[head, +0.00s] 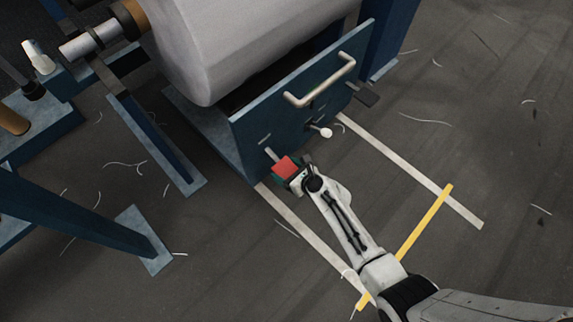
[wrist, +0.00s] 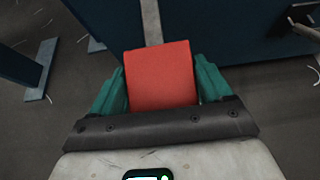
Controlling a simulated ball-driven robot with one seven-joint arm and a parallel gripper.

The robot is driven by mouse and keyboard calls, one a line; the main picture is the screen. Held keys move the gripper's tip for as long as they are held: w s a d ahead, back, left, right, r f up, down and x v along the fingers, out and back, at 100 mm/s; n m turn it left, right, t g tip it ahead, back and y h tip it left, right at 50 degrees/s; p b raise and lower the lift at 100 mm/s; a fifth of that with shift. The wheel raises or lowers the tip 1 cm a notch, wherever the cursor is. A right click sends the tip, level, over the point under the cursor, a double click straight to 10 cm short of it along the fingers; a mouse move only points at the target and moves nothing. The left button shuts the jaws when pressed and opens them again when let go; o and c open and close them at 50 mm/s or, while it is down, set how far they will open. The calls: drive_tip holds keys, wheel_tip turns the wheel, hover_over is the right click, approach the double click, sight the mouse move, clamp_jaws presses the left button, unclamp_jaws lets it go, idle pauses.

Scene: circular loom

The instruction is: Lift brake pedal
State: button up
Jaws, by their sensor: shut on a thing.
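The brake pedal shows as a red block (head: 286,167) low at the left part of the blue panel, on a light lever that comes out of the panel. It also fills the space between the fingers in the wrist view (wrist: 162,75). My gripper (head: 290,173) is shut on it, with one teal finger on each side. The pedal's underside is hidden by my gripper. My arm reaches to it from the lower right in the head view.
The blue panel (head: 245,140) carries a pale handle (head: 322,85), a small white-knobbed lever (head: 326,132) and a dark pedal (head: 362,94). A large grey roll (head: 235,45) sits behind it. Blue frame legs (head: 150,240) stand left. White and yellow floor lines (head: 425,225) and thread scraps mark otherwise open floor.

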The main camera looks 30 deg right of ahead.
drive_tip(key=shift+r+g+p, duration=0.6)
drive_tip(key=shift+r+p, duration=0.45)
drive_tip(key=shift+p, duration=1.7)
drive_tip(key=shift+r+h+p, duration=0.3)
drive_tip(key=shift+r+p, duration=0.1)
drive_tip(key=shift+p, duration=0.55)
drive_tip(key=o, duration=1.4)
drive_tip(key=shift+s, duration=0.1)
drive_tip(key=shift+f, duration=0.1)
drive_tip(key=p+v, duration=0.6)
drive_tip(key=v, duration=0.4)
drive_tip(key=shift+s+d+r+p, duration=0.15)
drive_tip(key=shift+s+r+p, duration=0.05)
drive_tip(key=shift+r+p, duration=0.1)
